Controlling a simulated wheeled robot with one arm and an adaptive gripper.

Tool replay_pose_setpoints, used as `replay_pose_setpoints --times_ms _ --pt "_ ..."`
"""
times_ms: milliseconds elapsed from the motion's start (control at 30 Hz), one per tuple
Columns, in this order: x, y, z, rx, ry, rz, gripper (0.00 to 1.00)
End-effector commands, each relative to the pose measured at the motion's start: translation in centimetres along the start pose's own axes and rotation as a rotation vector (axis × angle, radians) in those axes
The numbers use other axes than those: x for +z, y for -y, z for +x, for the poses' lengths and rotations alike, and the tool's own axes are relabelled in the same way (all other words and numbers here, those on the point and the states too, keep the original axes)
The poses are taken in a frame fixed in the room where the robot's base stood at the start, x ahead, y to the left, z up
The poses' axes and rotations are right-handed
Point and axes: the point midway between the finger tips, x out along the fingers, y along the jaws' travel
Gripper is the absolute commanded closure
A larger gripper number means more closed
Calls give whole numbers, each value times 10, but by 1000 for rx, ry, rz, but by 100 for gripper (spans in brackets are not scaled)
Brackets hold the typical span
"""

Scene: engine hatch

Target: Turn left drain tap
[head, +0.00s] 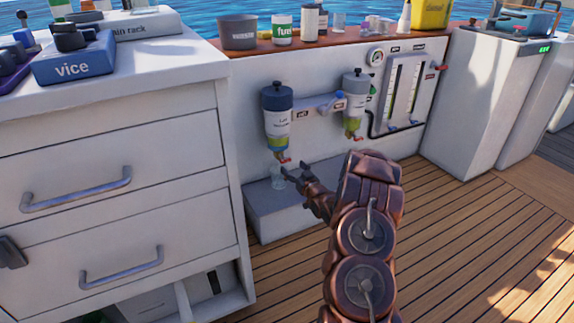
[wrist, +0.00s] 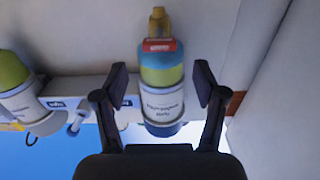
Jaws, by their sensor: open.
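The left filter (head: 277,118) hangs on the white panel, with a dark cap, a white label and a clear bowl. Its red drain tap (head: 284,160) is at the bottom. In the wrist view the filter (wrist: 162,100) appears upside down, with the red tap (wrist: 159,45) and a brass outlet (wrist: 158,20) at the top. My gripper (head: 289,172) is just below the tap in the head view. In the wrist view my gripper (wrist: 161,78) is open and empty, a finger to each side of the filter's image. The fingers look apart from the tap.
A second filter (head: 355,100) hangs to the right, beside a gauge panel (head: 403,90). A drawer cabinet (head: 120,150) stands at left. The wooden deck (head: 450,220) is clear.

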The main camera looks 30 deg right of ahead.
Motion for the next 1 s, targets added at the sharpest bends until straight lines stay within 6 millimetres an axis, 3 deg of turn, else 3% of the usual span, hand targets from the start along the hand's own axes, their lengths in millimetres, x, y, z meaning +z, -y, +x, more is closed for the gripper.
replay_pose_setpoints --times_ms 400,867,1000 --pt "4 -1 49 2 4 0 29" --pt "1 -2 58 4 3 1 29" --pt "1 -2 58 4 3 1 42"
